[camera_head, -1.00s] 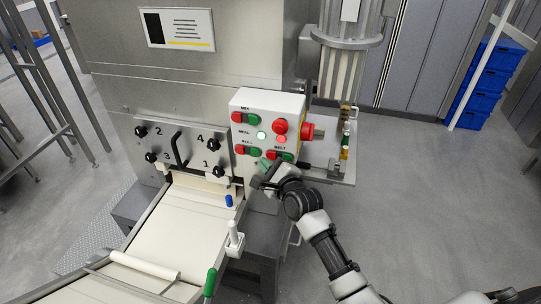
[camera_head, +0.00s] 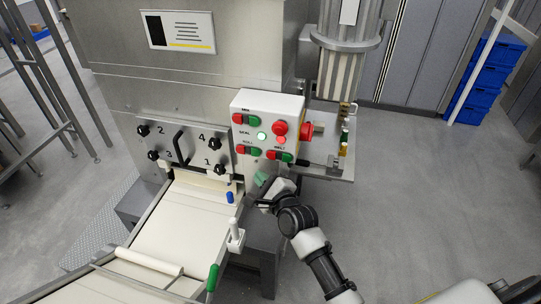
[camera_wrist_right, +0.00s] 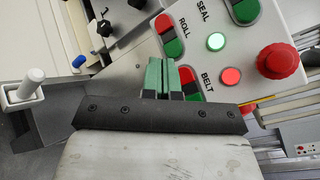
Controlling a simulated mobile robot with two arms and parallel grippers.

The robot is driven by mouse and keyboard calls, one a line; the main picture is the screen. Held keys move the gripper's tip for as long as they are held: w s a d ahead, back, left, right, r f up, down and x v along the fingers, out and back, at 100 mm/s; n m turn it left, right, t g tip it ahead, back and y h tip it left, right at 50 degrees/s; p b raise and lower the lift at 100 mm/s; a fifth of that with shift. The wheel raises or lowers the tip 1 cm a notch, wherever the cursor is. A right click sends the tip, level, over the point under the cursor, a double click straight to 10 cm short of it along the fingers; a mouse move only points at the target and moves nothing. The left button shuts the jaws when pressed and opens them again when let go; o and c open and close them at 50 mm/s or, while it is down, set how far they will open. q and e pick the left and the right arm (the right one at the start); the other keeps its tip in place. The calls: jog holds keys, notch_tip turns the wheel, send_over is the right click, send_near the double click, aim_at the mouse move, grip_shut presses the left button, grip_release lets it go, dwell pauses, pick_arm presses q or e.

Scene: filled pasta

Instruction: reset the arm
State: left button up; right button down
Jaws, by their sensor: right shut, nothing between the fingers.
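My right gripper (camera_head: 262,180) is in front of the machine, just below the white control box (camera_head: 266,103). Its green-tipped fingers are together with nothing between them. In the right wrist view the shut fingers (camera_wrist_right: 163,77) point toward the box's lower edge, near the ROLL buttons (camera_wrist_right: 168,35) and the BELT buttons (camera_wrist_right: 188,82). They appear apart from the buttons, though the exact gap is hard to tell. My right arm reaches up from the lower right in the head view. My left gripper is not in view.
A red mushroom button (camera_wrist_right: 278,62) sticks out from the box. The pale conveyor belt (camera_head: 180,230) runs to the lower left, with a white post (camera_head: 235,236) and a green-handled lever (camera_head: 213,277) at its right edge. Blue crates (camera_head: 482,80) stand far back. Floor at right is clear.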

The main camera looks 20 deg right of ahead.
dwell(0.3)
jog(key=s+d+f+n+g+h+b, duration=0.15)
jog(key=s+f+n+g, duration=0.4)
jog(key=f, duration=1.05)
jog(key=s+f+n+g+b, duration=0.2)
jog(key=s+f+n, duration=0.55)
jog(key=f, duration=0.85)
jog(key=s+d+f+n+g, duration=0.2)
jog(key=s+f+n, duration=0.2)
jog(key=s+f, duration=0.3)
jog(key=s+d+f+n+g+h+b, duration=0.1)
jog(key=s+f+n, duration=0.4)
jog(key=s, duration=1.2)
jog(key=s+d+f+n+g+h+b, duration=0.1)
jog(key=s+d+f+n+g, duration=0.2)
jog(key=s+f, duration=0.5)
jog(key=s+n+g, duration=0.1)
jog(key=s+g, duration=0.1)
jog(key=s, duration=0.2)
jog(key=shift+s+f, duration=0.35)
jog(key=shift+f, duration=0.05)
